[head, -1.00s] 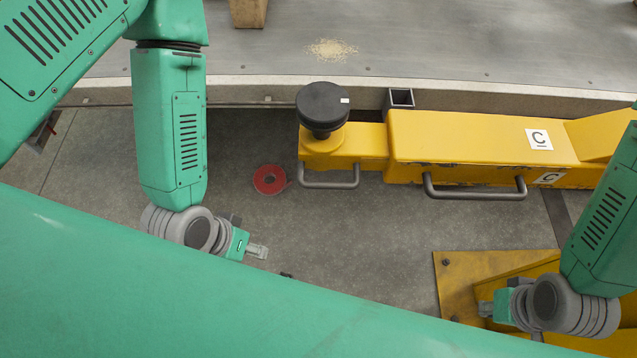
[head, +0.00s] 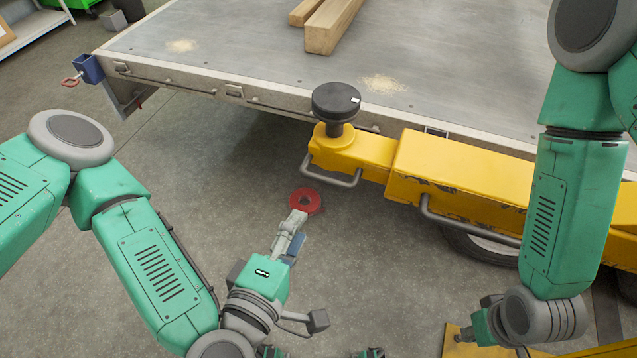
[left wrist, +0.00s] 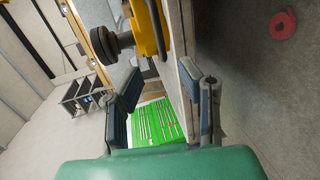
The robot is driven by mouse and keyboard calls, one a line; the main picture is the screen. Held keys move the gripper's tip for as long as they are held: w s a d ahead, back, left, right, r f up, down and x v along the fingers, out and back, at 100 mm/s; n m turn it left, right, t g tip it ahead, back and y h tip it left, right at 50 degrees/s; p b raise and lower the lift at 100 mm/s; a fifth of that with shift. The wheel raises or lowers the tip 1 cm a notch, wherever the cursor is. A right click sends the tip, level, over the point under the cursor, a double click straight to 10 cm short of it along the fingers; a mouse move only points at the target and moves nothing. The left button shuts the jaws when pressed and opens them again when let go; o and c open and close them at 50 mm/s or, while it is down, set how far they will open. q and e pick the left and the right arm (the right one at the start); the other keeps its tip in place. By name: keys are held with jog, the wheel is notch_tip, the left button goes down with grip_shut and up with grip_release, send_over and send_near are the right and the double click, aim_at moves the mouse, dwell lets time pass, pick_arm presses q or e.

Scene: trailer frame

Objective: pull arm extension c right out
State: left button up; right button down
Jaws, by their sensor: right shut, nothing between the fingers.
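The yellow arm extension (head: 372,155) sticks out of the thicker yellow arm (head: 460,180), with a black round pad (head: 336,101) upright at its outer end. A grey bar handle (head: 335,177) is on its near side. No C label shows now; part of the arm is behind my right arm. My left gripper (head: 298,222) is below the handle in the head view, apart from it. The left wrist view shows its fingers (left wrist: 160,88) spread and empty, with the pad (left wrist: 113,42) and extension (left wrist: 145,28) ahead. My right gripper (head: 465,335) is shut and empty at the lower right.
A larger handle (head: 470,232) is on the thick arm. The trailer deck (head: 235,50) lies behind, with timber (head: 332,24) on it. A red disc (head: 306,201) lies on the floor. Floor to the left is clear. A yellow plate (head: 452,342) is at the lower right.

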aim_at(326, 177)
pick_arm(q)
jog(key=b+x, duration=0.2)
jog(key=x, duration=1.1)
jog(key=shift+w+d+b, duration=0.15)
jog(key=shift+d+b, duration=0.05)
jog(key=shift+b, duration=0.2)
jog(key=shift+f, duration=0.1)
grip_shut()
